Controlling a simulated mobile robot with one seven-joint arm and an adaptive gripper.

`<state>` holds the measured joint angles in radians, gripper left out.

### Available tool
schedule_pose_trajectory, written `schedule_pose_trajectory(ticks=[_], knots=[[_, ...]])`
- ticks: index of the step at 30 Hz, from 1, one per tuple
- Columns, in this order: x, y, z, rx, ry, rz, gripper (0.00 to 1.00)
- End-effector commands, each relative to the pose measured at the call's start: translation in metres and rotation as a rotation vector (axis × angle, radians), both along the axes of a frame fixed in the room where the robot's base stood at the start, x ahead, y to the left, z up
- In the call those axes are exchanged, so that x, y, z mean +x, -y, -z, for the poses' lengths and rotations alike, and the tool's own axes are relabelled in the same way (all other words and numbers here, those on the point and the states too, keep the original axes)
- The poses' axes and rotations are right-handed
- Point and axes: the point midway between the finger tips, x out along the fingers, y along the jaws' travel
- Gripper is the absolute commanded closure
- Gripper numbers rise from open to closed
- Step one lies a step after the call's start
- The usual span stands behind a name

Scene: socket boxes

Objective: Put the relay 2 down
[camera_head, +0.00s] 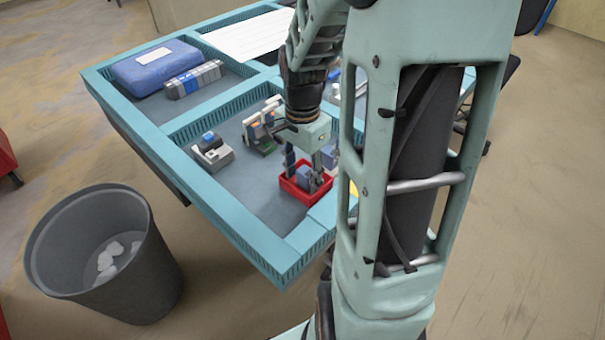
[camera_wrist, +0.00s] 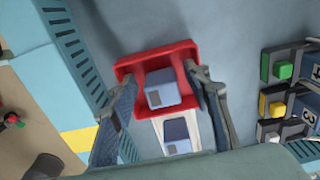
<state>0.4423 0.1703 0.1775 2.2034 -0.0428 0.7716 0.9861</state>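A small red tray (camera_head: 293,192) sits on the grey inset of the table, and it also shows in the wrist view (camera_wrist: 187,50). A blue-grey block, likely a relay (camera_wrist: 162,88), lies inside it between my fingers. A second block, white with a blue-grey top (camera_wrist: 176,132), shows nearer my palm; whether it is in the tray is unclear. No number is readable on either. My gripper (camera_head: 307,180) reaches down at the tray. In the wrist view its fingers (camera_wrist: 160,72) are spread, with gaps beside the block.
Numbered sockets with green (camera_wrist: 283,70) and yellow (camera_wrist: 272,104) buttons stand right of the tray in the wrist view. A grey device (camera_head: 212,153) stands left of my gripper in the head view. The teal table rim (camera_head: 262,250) runs close by.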

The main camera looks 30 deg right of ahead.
Motion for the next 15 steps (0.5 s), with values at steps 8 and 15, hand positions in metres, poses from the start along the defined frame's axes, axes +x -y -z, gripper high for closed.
schedule_pose_trajectory(ticks=[8, 15], knots=[[0.0, 0.0, -0.005, 0.0, 0.0, 0.0, 0.56], [0.002, 0.0, -0.05, -0.003, 0.006, -0.001, 0.56]])
